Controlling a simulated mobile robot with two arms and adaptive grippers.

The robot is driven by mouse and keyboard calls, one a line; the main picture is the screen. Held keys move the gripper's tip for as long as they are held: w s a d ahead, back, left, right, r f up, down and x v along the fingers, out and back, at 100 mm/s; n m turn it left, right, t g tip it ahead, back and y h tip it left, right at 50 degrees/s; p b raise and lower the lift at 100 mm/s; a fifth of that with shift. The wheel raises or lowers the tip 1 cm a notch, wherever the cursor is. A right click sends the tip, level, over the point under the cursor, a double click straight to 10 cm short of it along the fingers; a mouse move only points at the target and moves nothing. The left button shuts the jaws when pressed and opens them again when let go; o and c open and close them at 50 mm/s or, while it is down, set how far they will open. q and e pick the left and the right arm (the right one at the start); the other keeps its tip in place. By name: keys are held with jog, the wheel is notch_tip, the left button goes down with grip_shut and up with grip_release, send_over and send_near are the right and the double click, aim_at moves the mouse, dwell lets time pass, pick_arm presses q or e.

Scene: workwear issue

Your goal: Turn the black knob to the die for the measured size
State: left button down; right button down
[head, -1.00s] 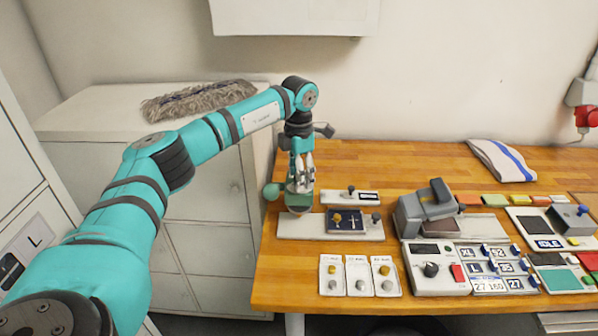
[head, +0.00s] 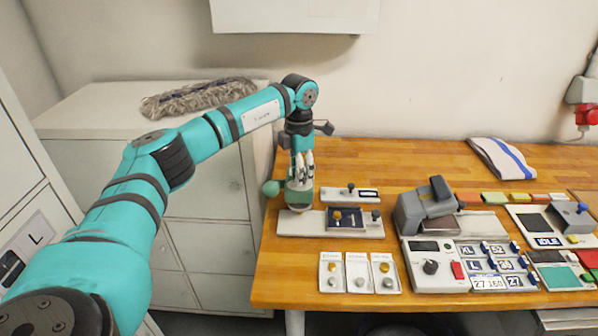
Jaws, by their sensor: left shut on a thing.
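A black knob (head: 431,267) stands on the front of a white control box (head: 432,285), beside a red switch (head: 458,270). Its pointer direction is too small to read. My left gripper (head: 300,184) is well to the left of this box. The plate carries a dark blue window (head: 344,219) with gold and silver pieces, and a small dark knob (head: 376,215). My right gripper is out of view.
Three white cards (head: 331,272) with gold and silver pieces lie in front of the plate. A grey press-like device (head: 427,210) stands behind the control box. Size tags (head: 488,283) and an IDLE display unit (head: 549,241) are at right. A striped cloth (head: 502,160) lies at the back.

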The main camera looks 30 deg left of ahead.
pick_arm(q)
jog(key=n, duration=0.9)
jog(key=shift+d, duration=0.1)
jog(key=n, duration=0.4)
jog(key=shift+r+p, duration=0.1)
jog(key=shift+p, duration=0.3)
jog(key=shift+w+n, duration=0.1)
jog(key=shift+n, duration=2.3)
jog(key=c, duration=1)
grip_release()
jog(key=shift+c, duration=0.2)
jog(key=shift+o, duration=0.3)
